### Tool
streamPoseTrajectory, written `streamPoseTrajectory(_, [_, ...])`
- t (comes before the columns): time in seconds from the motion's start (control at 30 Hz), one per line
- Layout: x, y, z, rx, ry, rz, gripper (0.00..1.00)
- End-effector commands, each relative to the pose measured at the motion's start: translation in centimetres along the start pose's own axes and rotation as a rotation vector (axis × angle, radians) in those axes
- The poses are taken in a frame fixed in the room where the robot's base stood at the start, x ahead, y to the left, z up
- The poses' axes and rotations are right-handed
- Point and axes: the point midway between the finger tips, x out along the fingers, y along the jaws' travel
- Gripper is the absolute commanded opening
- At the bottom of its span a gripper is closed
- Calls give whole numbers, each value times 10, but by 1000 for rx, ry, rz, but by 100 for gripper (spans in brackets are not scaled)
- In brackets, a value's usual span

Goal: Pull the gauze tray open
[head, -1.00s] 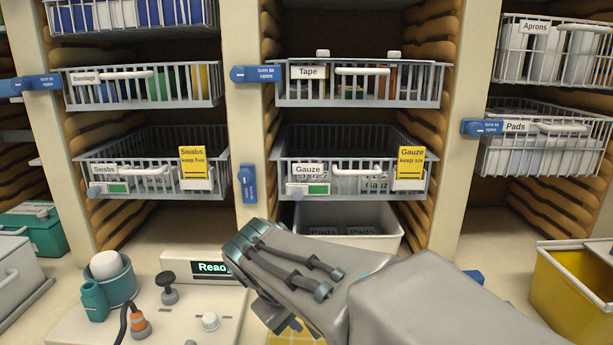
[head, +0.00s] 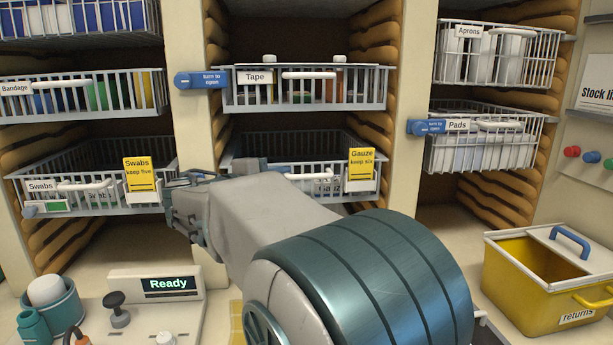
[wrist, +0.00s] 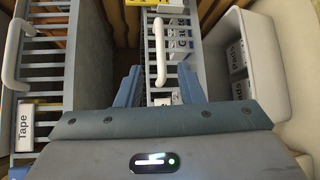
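The gauze tray (head: 331,196) is a grey wire basket with a yellow "Gauze keep six" card (head: 362,164). My arm hides its left part and its latch in the head view. In the wrist view, the tray front (wrist: 185,76) runs up the picture with its white handle (wrist: 160,52) lengthwise. My gripper (wrist: 160,72) is open, one finger on each side of the handle's lower end in the picture. Nothing is held.
The Tape tray (head: 305,96) is just above, with its blue latch (head: 201,80) lying level. The Swabs tray (head: 88,204) is to the left and the Pads tray (head: 480,151) to the right. A white bin (wrist: 262,60) sits below the gauze tray. A yellow returns bin (head: 530,275) stands right.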

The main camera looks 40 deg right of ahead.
Motion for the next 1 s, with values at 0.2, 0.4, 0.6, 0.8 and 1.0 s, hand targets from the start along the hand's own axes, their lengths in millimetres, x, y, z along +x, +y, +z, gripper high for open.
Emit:
streamPoseTrajectory(0.2, [49,0,1,-3,-5,-3,34])
streamPoseTrajectory(0.4, [84,1,1,-1,-3,-2,34])
streamPoseTrajectory(0.6, [100,0,1,1,-2,-2,34])
streamPoseTrajectory(0.8, [103,-1,0,1,0,-2,34])
streamPoseTrajectory(1.0, [103,-1,0,1,0,-2,12])
